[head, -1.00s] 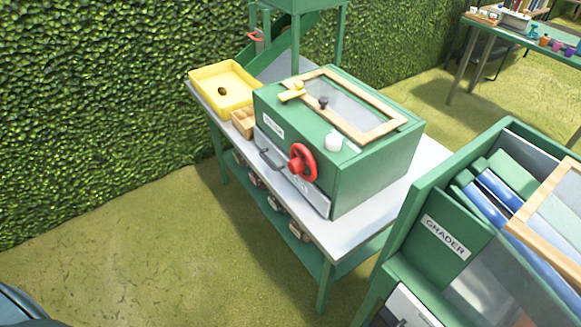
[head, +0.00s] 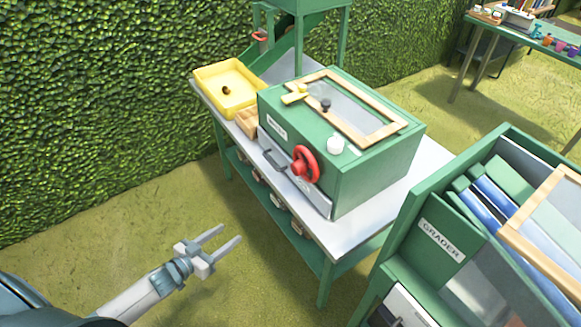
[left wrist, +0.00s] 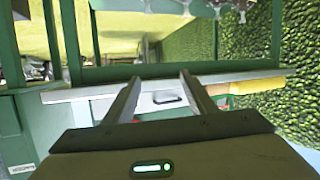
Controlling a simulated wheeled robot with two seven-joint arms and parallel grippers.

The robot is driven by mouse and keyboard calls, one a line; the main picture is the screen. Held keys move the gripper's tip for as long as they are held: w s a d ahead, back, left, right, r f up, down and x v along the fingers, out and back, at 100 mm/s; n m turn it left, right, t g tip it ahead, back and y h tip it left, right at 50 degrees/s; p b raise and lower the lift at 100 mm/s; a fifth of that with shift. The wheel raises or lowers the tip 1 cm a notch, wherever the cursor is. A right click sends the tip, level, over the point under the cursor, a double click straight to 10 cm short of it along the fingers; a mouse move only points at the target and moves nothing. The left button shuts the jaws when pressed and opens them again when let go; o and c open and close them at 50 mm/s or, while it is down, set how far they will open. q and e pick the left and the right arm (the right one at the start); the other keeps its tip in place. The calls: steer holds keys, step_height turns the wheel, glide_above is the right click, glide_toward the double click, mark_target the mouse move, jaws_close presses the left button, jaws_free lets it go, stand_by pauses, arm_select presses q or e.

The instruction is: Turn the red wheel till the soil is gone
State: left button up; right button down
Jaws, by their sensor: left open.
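The red wheel (head: 305,165) is on the front face of a green box machine (head: 370,165) in the head view. The machine stands on a grey-topped table and has a wood-framed clear window (head: 355,105) on top. No soil can be made out through the window. My left gripper (head: 231,236) is open and empty, low in front of the table, to the left of and below the wheel, well apart from it. In the left wrist view its two fingers (left wrist: 158,80) point at the table edge; a little red shows between and behind them. My right gripper is out of view.
A yellow tray (head: 228,88) with a dark lump and a small wooden box (head: 247,122) sit left of the machine. A green grader (head: 440,235) stands close on the right. A hedge (head: 100,100) lines the back left. Grass in front is open.

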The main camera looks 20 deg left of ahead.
mark_target(294, 171)
arm_select(q)
steer(key=d+r+m+h, duration=0.1)
steer(key=d+r+h, duration=0.2)
steer(key=r, duration=0.7)
steer(key=w+d+r+m+h+p, duration=0.1)
steer(key=d+r+m+h, duration=0.1)
steer(key=r, duration=0.8)
steer(key=shift+w+d+r+h, duration=0.15)
steer(key=shift+d+r+h, duration=0.25)
steer(key=shift+h, duration=0.5)
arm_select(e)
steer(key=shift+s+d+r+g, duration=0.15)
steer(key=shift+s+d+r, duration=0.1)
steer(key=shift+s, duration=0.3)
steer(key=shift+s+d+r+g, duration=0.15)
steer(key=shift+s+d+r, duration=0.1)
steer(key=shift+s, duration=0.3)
arm_select(q)
steer(key=shift+w+d, duration=0.15)
steer(key=shift+w, duration=0.05)
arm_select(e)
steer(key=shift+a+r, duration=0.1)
